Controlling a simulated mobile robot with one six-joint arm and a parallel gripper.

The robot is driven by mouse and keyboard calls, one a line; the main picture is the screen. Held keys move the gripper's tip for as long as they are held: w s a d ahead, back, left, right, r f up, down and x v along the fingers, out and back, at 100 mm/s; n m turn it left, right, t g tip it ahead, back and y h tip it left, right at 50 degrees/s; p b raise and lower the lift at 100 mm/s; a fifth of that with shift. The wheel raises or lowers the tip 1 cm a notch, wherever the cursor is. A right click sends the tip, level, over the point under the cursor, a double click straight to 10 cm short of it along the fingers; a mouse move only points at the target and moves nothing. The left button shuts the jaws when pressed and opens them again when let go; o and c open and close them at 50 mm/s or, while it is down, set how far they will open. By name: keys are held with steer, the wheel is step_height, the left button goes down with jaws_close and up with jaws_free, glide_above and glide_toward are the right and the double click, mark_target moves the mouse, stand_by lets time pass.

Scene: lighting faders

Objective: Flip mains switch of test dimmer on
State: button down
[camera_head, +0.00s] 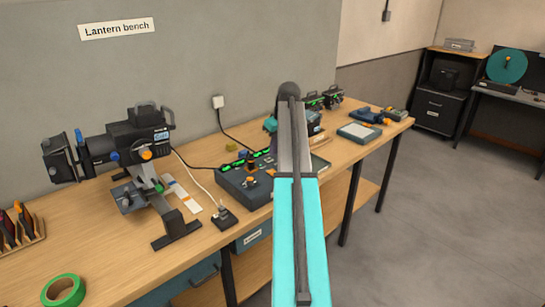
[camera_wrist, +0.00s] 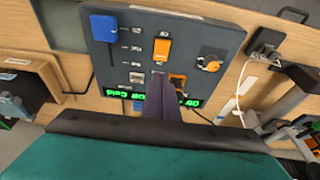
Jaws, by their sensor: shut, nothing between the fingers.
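The test dimmer appears to be the dark grey panel box (camera_wrist: 115,50) that fills the upper middle of the wrist view; it also shows on the bench in the head view (camera_head: 232,182), partly behind my arm. Its face has a blue slider cap (camera_wrist: 104,27), an orange slider cap (camera_wrist: 161,49), an orange knob (camera_wrist: 210,64) and a green display (camera_wrist: 120,94) with upside-down text. An orange-framed switch (camera_wrist: 178,80) sits beside my fingers; I cannot confirm it is the mains switch. My gripper (camera_wrist: 160,80) is shut and empty over the panel, and hides part of it. Contact is unclear.
A black stage lantern (camera_head: 125,142) on a stand is left of the dimmer. A black socket block (camera_head: 223,218) with a white cable lies between them. A green tape roll (camera_head: 63,290) is at the front left. Floor (camera_head: 440,220) at the right is clear.

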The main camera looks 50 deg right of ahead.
steer(key=shift+w+b+v, duration=0.2)
steer(key=shift+v, duration=0.75)
steer(key=shift+w+b+v, duration=0.15)
steer(key=shift+v, duration=0.8)
steer(key=shift+w+b+v, duration=0.2)
steer(key=shift+v, duration=0.75)
steer(key=shift+r, duration=0.2)
